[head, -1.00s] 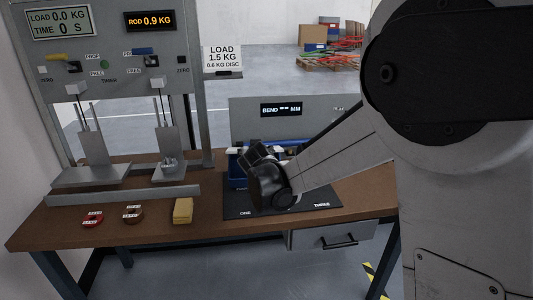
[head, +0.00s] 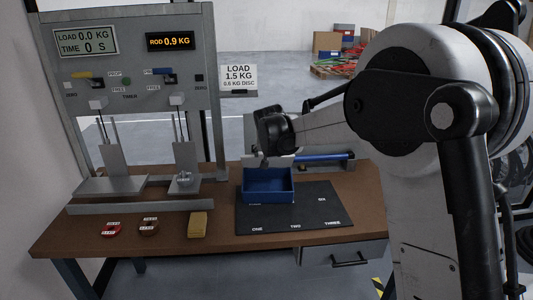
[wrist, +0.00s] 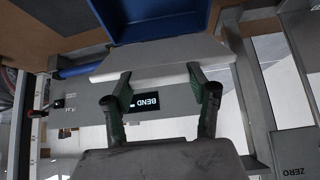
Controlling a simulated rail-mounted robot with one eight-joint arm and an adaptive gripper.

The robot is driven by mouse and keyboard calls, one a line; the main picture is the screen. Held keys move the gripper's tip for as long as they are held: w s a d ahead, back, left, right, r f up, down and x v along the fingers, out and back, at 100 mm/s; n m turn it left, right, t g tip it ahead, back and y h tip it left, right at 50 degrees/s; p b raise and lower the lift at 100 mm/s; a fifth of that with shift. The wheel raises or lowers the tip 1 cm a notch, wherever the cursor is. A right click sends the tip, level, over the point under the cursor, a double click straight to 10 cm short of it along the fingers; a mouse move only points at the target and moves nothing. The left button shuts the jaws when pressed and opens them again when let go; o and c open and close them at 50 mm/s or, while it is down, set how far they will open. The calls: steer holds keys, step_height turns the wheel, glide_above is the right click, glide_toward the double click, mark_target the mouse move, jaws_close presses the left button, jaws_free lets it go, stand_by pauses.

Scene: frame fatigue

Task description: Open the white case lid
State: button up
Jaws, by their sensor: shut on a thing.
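The blue case (head: 268,196) stands on the dark mat, and its inside shows from above. Its white lid (head: 283,161) is raised at the case's back edge, partly behind my gripper. In the wrist view the lid (wrist: 165,57) is a pale panel beside the blue case (wrist: 150,24). My gripper (head: 266,158) is above the back of the case, shut on the lid. In the wrist view the two fingertips (wrist: 159,72) meet the lid's edge. Whether the lid is still hinged to the case I cannot tell.
The mat (head: 310,207) has printed number words. A blue bar (head: 322,157) lies behind the case, by the bend gauge (wrist: 150,101). The load rig (head: 130,70) stands back left.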

stand_by(0.8)
steer(key=o, duration=1.7)
steer(key=shift+r, duration=0.15)
steer(key=v, duration=1.1)
steer(key=shift+s+r, duration=0.3)
